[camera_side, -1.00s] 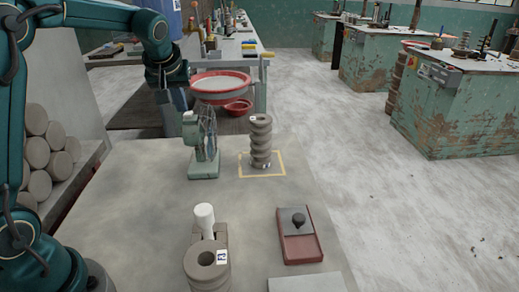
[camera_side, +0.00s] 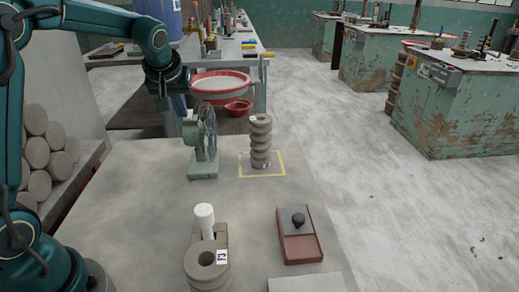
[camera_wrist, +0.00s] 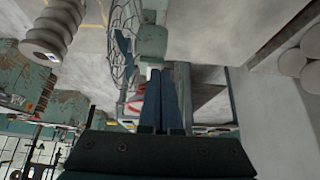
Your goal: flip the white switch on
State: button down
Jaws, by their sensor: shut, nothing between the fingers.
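A green desk fan (camera_side: 204,150) with a wire cage stands on the table at the back. It also shows upside down in the wrist view (camera_wrist: 125,40). A small pale part (camera_wrist: 152,70), possibly the white switch, shows at the fan's housing beside my fingertips; its position is too small to tell. My gripper (camera_side: 179,108) is shut and empty at the left, rear side of the fan housing. Its fingers (camera_wrist: 162,76) point at the housing in the wrist view; I cannot tell whether they touch it.
A stack of grey clay rings (camera_side: 261,142) stands in a yellow square right of the fan. In front are a white upright peg (camera_side: 204,214), a clay ring stack (camera_side: 206,259) and a red box with a black knob (camera_side: 298,221). The table's middle (camera_side: 150,200) is clear.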

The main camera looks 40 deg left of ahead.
jog(key=shift+r, duration=0.65)
jog(key=shift+r, duration=0.2)
jog(key=s+d+f+v, duration=0.1)
jog(key=v, duration=1.1)
jog(key=shift+s+d, duration=0.45)
jog(key=shift+d, duration=0.05)
jog(key=s+d+f+m+t+h, duration=0.1)
jog(key=s+d+f+m+h, duration=0.3)
jog(key=s+d+f+m, duration=0.5)
jog(key=s+d+f, duration=0.2)
jog(key=s, duration=0.2)
jog(key=shift+s+h, duration=0.3)
